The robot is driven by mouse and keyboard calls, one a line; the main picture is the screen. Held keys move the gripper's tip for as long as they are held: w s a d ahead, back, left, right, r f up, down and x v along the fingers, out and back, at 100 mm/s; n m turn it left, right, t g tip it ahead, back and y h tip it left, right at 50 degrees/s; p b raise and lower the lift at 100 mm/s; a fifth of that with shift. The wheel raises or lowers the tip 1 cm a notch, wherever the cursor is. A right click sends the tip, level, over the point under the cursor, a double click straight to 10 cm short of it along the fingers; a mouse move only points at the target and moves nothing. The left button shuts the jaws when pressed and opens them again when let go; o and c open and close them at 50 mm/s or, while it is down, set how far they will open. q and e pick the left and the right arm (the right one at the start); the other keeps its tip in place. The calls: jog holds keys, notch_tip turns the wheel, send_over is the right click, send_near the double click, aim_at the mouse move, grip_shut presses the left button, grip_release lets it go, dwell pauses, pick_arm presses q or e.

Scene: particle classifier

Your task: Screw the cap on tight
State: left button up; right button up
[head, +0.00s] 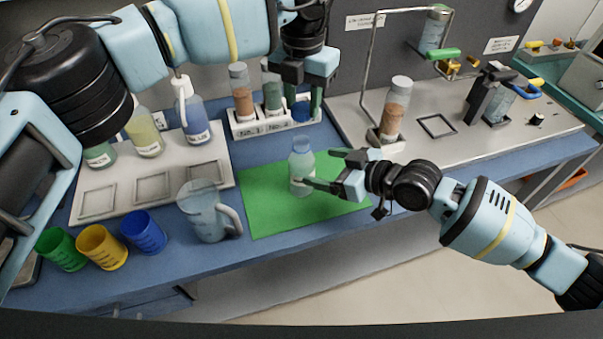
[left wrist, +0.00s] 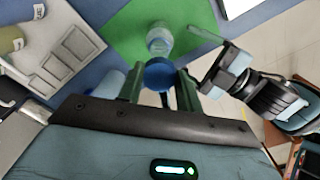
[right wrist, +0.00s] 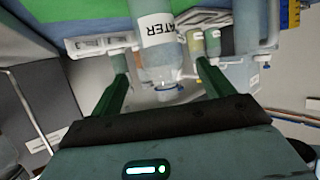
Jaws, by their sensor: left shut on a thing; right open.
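The clear bottle (head: 301,172) stands upright and uncapped on the green mat (head: 262,208). It also shows upside down in the right wrist view (right wrist: 158,28), with the label WATER. My left gripper (head: 301,104) is shut on the blue cap (left wrist: 159,74), held above and behind the bottle in the head view; the cap also shows in the head view (head: 300,111). The cap and the bottle are apart. My right gripper (head: 322,170) is open at the bottle's right side. Its fingertips reach towards the bottle; I cannot tell whether they touch it.
A clear jug (head: 205,215) stands left of the mat. Green (head: 62,250), yellow (head: 102,248) and blue (head: 143,233) cups stand at the front left. A white tray (head: 208,180) with bottles is at left. A vial rack (head: 258,128) stands close behind the mat.

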jog(key=x, duration=0.9)
jog(key=c, duration=1.5)
pick_arm(q)
send_over(302, 145)
jog(key=shift+f, duration=2.45)
jog(key=shift+f, duration=0.15)
jog(key=shift+f, duration=0.75)
jog(key=shift+f, duration=0.55)
